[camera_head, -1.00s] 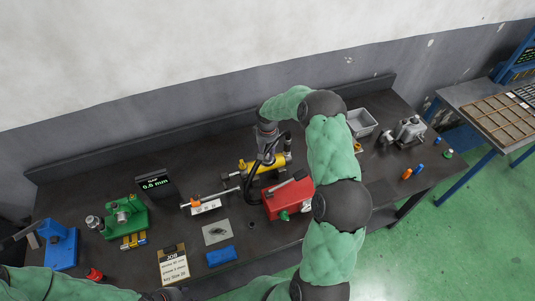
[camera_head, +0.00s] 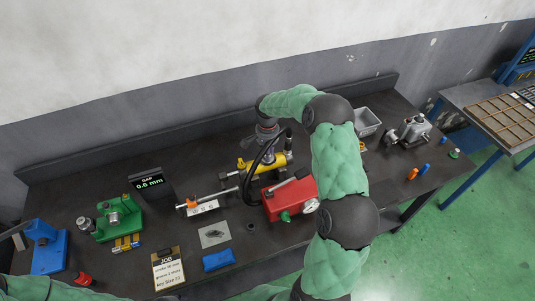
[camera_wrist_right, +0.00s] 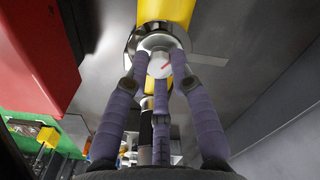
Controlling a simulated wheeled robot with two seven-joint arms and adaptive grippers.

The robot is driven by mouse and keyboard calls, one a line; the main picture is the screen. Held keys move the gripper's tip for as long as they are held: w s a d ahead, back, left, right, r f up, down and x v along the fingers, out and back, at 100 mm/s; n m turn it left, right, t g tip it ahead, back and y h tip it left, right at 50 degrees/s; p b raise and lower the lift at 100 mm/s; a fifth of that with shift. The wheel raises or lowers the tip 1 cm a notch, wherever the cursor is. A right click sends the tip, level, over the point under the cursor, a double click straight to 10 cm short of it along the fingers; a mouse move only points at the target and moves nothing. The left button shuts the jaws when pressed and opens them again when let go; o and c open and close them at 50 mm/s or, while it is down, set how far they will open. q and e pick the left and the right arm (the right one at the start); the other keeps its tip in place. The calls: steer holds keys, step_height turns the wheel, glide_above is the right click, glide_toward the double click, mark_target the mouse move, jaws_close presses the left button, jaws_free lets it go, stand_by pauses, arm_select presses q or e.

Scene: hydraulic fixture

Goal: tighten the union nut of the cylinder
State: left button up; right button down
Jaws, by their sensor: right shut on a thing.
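The yellow cylinder (camera_head: 279,161) lies across dark supports on the bench, and its yellow body (camera_wrist_right: 166,10) also shows at the top of the right wrist view. My right gripper (camera_head: 268,152) comes down over the cylinder from above. In the wrist view its purple-grey fingers are closed around a round grey metal end piece (camera_wrist_right: 159,66) with a red mark, apparently the union nut. The fingers hide part of its rim. In the head view my gripper hides the nut. My left arm enters at the lower left, with its gripper out of view.
A red pump box (camera_head: 288,200) with a gauge stands just in front of the cylinder, beside a black hose. A gap display (camera_head: 150,183), green fixture (camera_head: 118,218), blue press (camera_head: 48,247) and job card (camera_head: 168,270) stand left. A grey tray (camera_head: 367,122) is behind my right arm.

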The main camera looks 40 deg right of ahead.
steer(key=shift+m, duration=0.5)
steer(key=c, duration=1.1)
jaws_free()
steer(key=shift+o, duration=0.2)
steer(key=shift+r, duration=0.1)
step_height(320, 180, up, 12)
